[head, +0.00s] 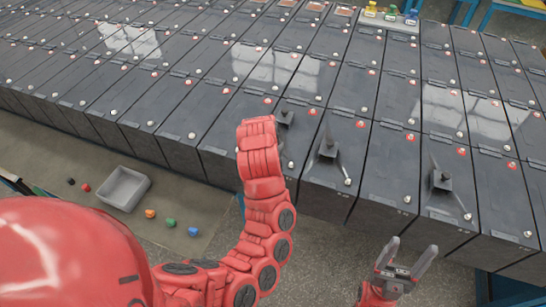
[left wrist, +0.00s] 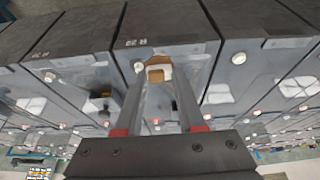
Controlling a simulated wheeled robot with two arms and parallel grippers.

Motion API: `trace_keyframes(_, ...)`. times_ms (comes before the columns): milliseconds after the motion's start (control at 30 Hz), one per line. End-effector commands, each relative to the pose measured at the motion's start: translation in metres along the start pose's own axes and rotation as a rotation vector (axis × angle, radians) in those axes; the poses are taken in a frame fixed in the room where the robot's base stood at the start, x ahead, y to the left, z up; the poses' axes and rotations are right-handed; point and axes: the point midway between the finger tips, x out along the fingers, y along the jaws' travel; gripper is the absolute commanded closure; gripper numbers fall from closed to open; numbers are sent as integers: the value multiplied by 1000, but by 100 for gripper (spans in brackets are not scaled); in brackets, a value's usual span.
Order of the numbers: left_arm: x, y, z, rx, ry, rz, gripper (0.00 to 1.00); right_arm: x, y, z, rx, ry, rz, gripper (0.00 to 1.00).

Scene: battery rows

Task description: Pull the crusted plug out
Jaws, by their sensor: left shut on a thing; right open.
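My left gripper (left wrist: 160,82) is shut on the crusted plug (left wrist: 158,71), which shows brown and white between the fingertips in the left wrist view. It is over the top of a dark battery (left wrist: 168,50); I cannot tell whether the plug is still seated. In the head view my red left arm reaches up to the front row and hides the gripper's hold. My right gripper (head: 411,248) is open and empty, in front of the row at the lower right.
Dark batteries stand in tight rows. A grey open bin (head: 123,188) lies at the left below them, with small coloured caps near it, such as a green one (head: 170,222) and a blue one (head: 193,231). Yellow and other coloured items (head: 391,12) stand at the far back.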

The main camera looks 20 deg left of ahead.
Motion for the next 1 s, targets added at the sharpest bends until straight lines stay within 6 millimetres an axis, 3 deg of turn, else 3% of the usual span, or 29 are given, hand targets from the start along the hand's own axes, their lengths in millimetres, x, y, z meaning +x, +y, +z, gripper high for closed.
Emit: trace_keyframes(1000,-34,0,-14,0,0,0,100,38,2,-6,0,0,0,34)
